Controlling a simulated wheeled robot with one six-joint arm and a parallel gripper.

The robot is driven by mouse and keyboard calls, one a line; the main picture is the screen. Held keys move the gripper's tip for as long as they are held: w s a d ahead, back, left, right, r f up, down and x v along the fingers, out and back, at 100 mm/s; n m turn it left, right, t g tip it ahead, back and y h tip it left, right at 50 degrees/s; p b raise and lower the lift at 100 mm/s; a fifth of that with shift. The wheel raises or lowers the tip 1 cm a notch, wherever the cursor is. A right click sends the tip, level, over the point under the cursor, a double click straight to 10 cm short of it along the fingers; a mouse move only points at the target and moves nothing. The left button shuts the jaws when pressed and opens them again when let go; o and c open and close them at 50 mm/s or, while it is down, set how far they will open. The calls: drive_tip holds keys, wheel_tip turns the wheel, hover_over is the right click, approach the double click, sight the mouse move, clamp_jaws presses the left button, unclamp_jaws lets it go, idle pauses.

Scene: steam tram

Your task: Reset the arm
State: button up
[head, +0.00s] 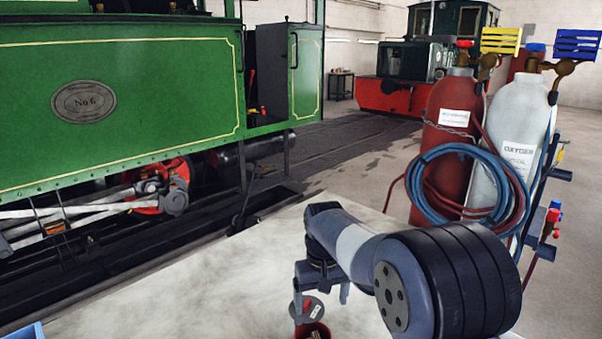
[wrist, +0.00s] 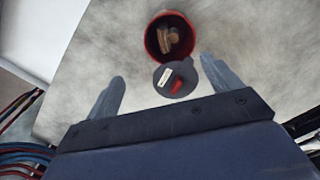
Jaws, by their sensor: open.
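My gripper (head: 322,292) hangs above a pale worktop (head: 215,285) at the bottom middle of the head view. In the wrist view my gripper (wrist: 162,69) has its two fingers wide apart, with nothing held between them. A round grey lid (wrist: 163,86) with a red handle and a white label shows between the fingers, beside an uncovered red pot (wrist: 150,40). Several brownish pieces (wrist: 168,38) are inside the pot. The pot (head: 315,331) is cut off by the lower edge of the head view. I cannot tell whether the lid touches the pot.
A red gas cylinder (head: 447,110) and a grey oxygen cylinder (head: 518,120) with blue and red hoses (head: 425,165) stand behind my arm to the right. A green steam tram (head: 150,70) fills the left. A blue edge (head: 25,331) shows at lower left. The worktop's left part looks clear.

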wheel_tip(320, 180, down, 4)
drive_tip(key=shift+r, duration=0.15)
drive_tip(key=shift+r+p, duration=0.25)
drive_tip(key=shift+p, duration=0.45)
drive_tip(key=shift+r+p, duration=1.7)
drive_tip(key=shift+r, duration=0.6)
drive_tip(key=shift+f, duration=0.15)
